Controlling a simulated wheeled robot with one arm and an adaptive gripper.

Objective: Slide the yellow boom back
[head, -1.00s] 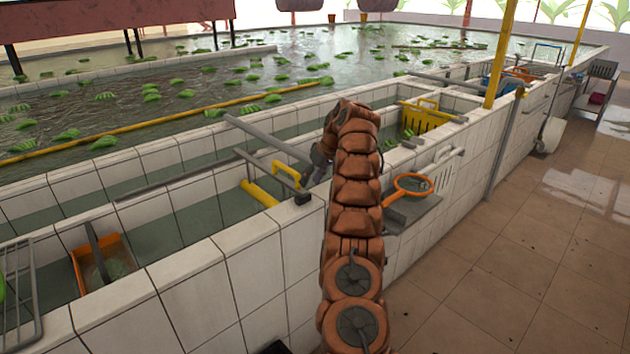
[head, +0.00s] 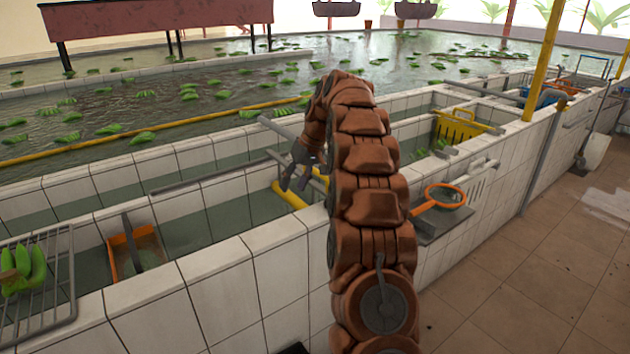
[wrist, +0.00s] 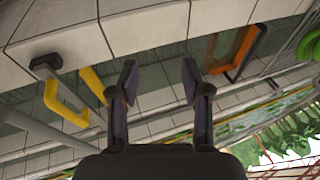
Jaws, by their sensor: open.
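A short yellow boom (head: 291,196) lies low across the narrow water channel. Its yellow loop handle (head: 320,180) is partly hidden behind my arm and gripper. In the wrist view the handle (wrist: 66,106) and the yellow bar (wrist: 93,86) show at the left, with a black end cap (wrist: 46,62) beside them. My gripper (head: 295,184) is open, fingers down, over the channel beside the handle. In the wrist view my gripper (wrist: 159,78) has nothing between its fingers, and the handle is left of them. I see no clear contact.
A long yellow floating pole (head: 170,125) lies in the pool behind. An orange tray (head: 136,252) sits in the channel at left, near a wire rack (head: 50,310) with bananas. White tiled walls (head: 240,265) border the channel. A yellow crate (head: 455,127) stands farther right.

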